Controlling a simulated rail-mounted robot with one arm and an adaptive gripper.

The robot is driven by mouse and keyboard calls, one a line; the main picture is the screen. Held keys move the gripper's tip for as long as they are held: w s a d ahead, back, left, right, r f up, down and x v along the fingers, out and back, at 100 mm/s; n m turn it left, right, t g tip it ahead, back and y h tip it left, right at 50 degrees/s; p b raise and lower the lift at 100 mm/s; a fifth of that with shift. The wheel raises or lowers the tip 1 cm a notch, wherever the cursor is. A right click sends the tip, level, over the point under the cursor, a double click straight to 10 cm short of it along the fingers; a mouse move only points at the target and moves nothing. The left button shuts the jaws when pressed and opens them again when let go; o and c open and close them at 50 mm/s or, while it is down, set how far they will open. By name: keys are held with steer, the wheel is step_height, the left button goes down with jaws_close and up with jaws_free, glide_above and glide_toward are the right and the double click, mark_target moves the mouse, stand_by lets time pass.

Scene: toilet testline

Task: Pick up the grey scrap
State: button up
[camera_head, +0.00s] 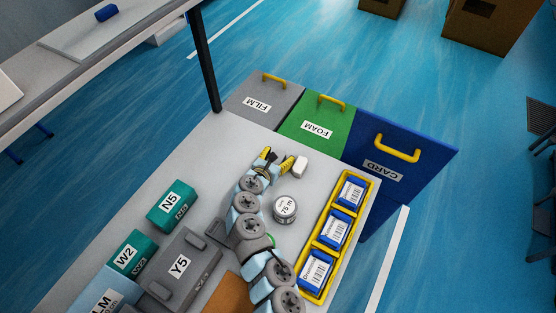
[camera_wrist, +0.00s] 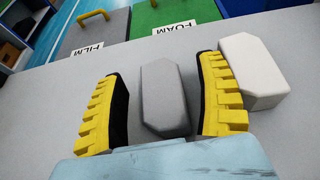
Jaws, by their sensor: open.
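The grey scrap (camera_wrist: 166,97) is a small block with cut corners lying on the light grey table. In the wrist view it lies between the two yellow, ridged fingers of my gripper (camera_wrist: 167,108), with a visible gap on both sides. My gripper is open. In the head view my gripper (camera_head: 279,163) is low over the table's far part, and I cannot make out the grey scrap there.
A white block (camera_wrist: 252,70) lies just right of my right finger. Beyond the table edge stand bins marked FILM (camera_head: 262,99), FOAM (camera_head: 318,122) and CARD (camera_head: 400,160). A round 75 m container (camera_head: 285,208) and a yellow tray (camera_head: 368,190) with blue boxes stand nearby.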

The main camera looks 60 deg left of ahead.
mark_target(278, 150)
steer(key=c, duration=0.9)
steer(key=shift+r, duration=0.45)
step_height(278, 150, up, 3)
steer(key=shift+f+p, duration=0.1)
steer(key=shift+p, duration=0.4)
steer(key=s+d+r, duration=0.3)
steer(key=s+d+r+p, duration=0.1)
steer(key=s+d+r, duration=0.2)
steer(key=d, duration=0.1)
steer(key=s+d+r+p, duration=0.1)
steer(key=s+d+r, duration=0.2)
steer(key=shift+s+d+r, duration=0.1)
steer(key=shift+d+r, duration=0.05)
steer(key=shift+d, duration=0.15)
